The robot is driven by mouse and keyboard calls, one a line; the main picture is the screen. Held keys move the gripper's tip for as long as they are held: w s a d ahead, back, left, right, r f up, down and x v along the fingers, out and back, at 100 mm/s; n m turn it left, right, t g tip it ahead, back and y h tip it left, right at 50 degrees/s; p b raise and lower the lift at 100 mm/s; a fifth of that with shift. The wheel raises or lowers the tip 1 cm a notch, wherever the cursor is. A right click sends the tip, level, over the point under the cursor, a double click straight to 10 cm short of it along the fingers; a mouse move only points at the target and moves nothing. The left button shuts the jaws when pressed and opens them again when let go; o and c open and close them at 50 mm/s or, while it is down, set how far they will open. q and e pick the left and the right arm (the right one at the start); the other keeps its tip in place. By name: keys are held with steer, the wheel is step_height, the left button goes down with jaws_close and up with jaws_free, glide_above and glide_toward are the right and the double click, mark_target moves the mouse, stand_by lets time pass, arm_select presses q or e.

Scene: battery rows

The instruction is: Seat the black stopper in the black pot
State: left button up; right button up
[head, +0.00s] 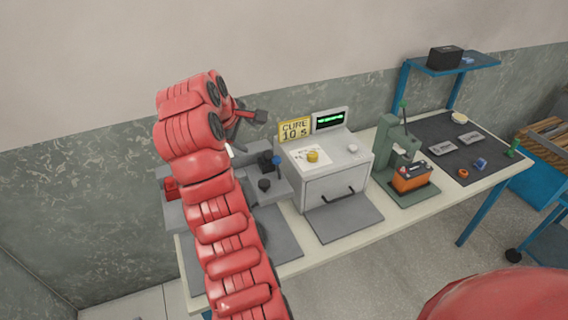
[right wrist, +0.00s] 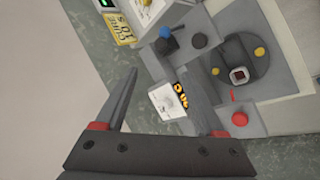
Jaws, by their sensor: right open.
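A small dark round piece (right wrist: 199,41), which may be the black stopper, sits on a grey block in the right wrist view. It appears to be the dark knob in the head view (head: 264,184). I cannot tell whether this is the black pot. My left gripper is out of view.
A grey cure oven (head: 325,170) with a yellow sign (head: 295,128) stands right of the gripper. My arm hides part of the bench.

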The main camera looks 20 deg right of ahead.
steer(key=p, duration=0.4)
glide_toward(269, 154)
steer(key=w+f, duration=0.2)
steer(key=d+f+p, duration=0.1)
steer(key=f, duration=0.1)
steer(key=w+d+f+p, duration=0.1)
steer(key=d+p, duration=0.1)
steer(key=shift+w+f, duration=0.1)
steer(key=shift+f, duration=0.3)
steer(key=shift+w+d+f+p, duration=0.1)
steer(key=shift+w+f+p, duration=0.15)
steer(key=shift+f+p, duration=0.05)
jaws_close()
